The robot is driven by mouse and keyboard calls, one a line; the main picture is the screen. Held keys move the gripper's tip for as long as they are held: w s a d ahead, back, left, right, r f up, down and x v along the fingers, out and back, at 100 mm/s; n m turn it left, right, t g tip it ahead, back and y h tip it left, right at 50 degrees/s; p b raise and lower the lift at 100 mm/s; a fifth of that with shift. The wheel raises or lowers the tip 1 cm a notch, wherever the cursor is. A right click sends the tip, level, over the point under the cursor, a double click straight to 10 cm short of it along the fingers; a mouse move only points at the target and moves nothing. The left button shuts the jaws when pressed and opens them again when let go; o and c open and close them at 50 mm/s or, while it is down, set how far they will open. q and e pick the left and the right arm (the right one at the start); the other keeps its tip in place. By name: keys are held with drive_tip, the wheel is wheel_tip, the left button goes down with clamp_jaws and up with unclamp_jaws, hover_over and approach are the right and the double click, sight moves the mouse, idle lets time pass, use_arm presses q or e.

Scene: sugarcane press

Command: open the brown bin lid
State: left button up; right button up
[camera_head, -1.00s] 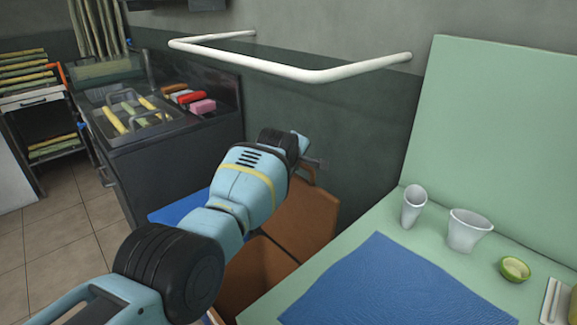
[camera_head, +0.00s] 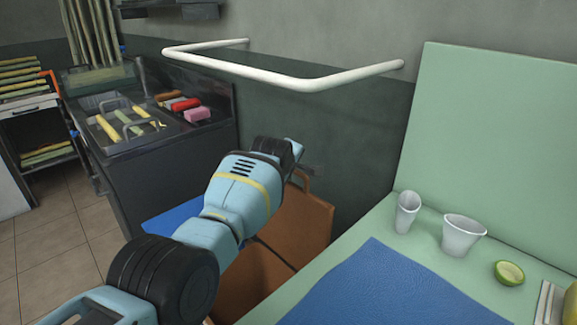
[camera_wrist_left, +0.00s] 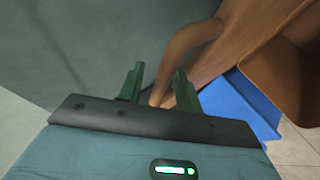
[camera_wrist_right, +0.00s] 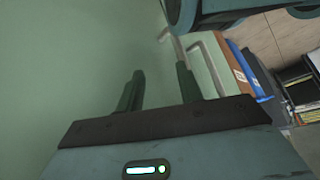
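The brown bin (camera_head: 250,276) stands low between the green table and the dark counter, partly hidden by my left arm. Its brown lid (camera_head: 312,222) is raised and leans up towards the wall; its opening shows below. My left gripper (camera_head: 300,163) is at the lid's top edge. In the left wrist view its two green fingers (camera_wrist_left: 160,86) are apart, with the brown loop handle (camera_wrist_left: 178,48) passing between them; firm contact is not clear. My right gripper (camera_wrist_right: 157,88) shows only in its wrist view, fingers apart and empty, facing a plain green surface.
The green table (camera_head: 258,312) holds a blue mat (camera_head: 385,290), two white cups (camera_head: 463,235) and a lime half (camera_head: 508,272). A white wall rail (camera_head: 315,83) juts out above the bin. A dark counter (camera_head: 165,165) stands to the left.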

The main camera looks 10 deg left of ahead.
use_arm(q)
drive_tip(key=shift+s+r+p, duration=0.4)
drive_tip(key=shift+p, duration=0.3)
drive_tip(key=p+v, duration=0.4)
drive_tip(key=v, duration=0.2)
drive_tip(key=shift+s+r, duration=0.2)
